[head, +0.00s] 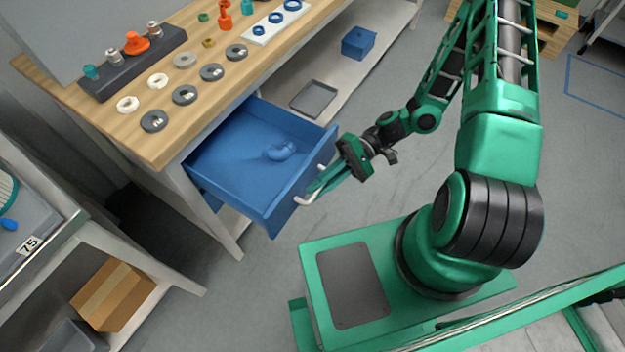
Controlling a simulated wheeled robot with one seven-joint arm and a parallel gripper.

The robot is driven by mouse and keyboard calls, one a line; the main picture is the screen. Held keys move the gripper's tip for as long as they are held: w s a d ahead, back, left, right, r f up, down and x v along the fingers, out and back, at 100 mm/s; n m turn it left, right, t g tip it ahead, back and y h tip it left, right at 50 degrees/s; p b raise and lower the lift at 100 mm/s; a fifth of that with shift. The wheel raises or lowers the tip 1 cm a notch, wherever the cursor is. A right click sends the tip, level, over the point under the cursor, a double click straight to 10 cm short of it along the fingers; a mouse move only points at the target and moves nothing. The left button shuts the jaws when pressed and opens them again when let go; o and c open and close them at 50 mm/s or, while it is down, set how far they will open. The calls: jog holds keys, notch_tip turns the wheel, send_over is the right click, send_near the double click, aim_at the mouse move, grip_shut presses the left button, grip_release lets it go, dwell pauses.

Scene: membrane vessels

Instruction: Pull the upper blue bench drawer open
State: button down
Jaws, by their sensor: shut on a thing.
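The upper blue bench drawer (225,170) is pulled well out from under the wooden bench top. A blue curved fitting (281,151) lies inside it. The drawer's pale bar handle (302,201) is on its front face. My gripper (318,187) is at the handle, shut on it, with its green fingers partly covering the bar. Part of a lower blue drawer front (232,219) shows below the open drawer.
The bench top (140,85) holds several grey and white rings, a dark rack with fittings and a white tray. A grey tray (313,98) and a blue bin (358,42) sit on the lower shelf. A cardboard box (113,295) is at lower left.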

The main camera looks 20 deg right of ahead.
jog(key=shift+s+f, duration=0.1)
jog(key=shift+s, duration=0.15)
jog(key=c, duration=2.1)
grip_release()
jog(key=v, duration=1)
jog(key=shift+w+d, duration=0.25)
jog(key=shift+d, duration=0.1)
